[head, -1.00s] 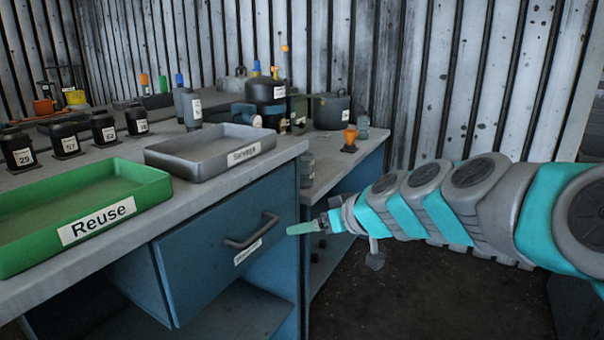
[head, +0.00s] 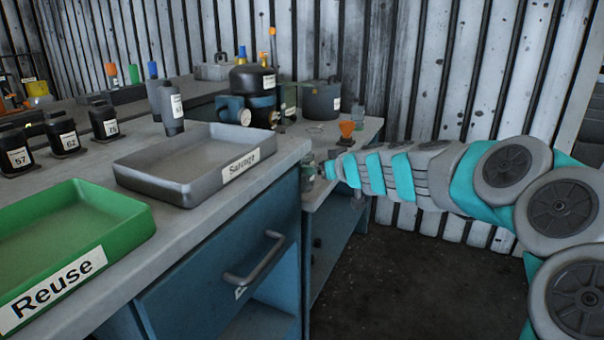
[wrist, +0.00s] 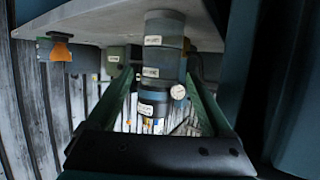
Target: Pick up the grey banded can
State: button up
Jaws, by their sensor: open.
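A small grey can (head: 307,167) with a pale label stands on the lower bench, just left of my gripper (head: 326,172) in the head view. The wrist view looks upside down, and a grey can with a label and a darker band (wrist: 165,28) shows there at the bench surface, ahead of the fingers. My gripper (wrist: 160,78) is open, with green fingers to either side of the line to the can. I cannot tell the exact gap to the can. Other labelled cylinders overlap it in the wrist view.
An orange funnel-like piece (head: 347,129) stands behind my gripper on the lower bench. A dark pot (head: 321,101) and a black domed unit (head: 252,80) stand farther back. The grey Salvage tray (head: 190,186) and green Reuse tray (head: 130,212) are at left. Open floor lies below my arm.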

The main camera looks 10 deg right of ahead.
aim_at(308, 162)
jog(key=x, duration=0.2)
jog(key=p+x, duration=0.1)
jog(key=x, duration=0.2)
jog(key=shift+a+r, duration=0.2)
jog(key=shift+r, duration=0.05)
jog(key=shift+w+a+f, duration=0.25)
jog(key=shift+w+f, duration=0.05)
jog(key=shift+w, duration=0.35)
jog(key=c, duration=1.2)
jog(key=shift+c, duration=0.2)
jog(key=shift+r, duration=0.2)
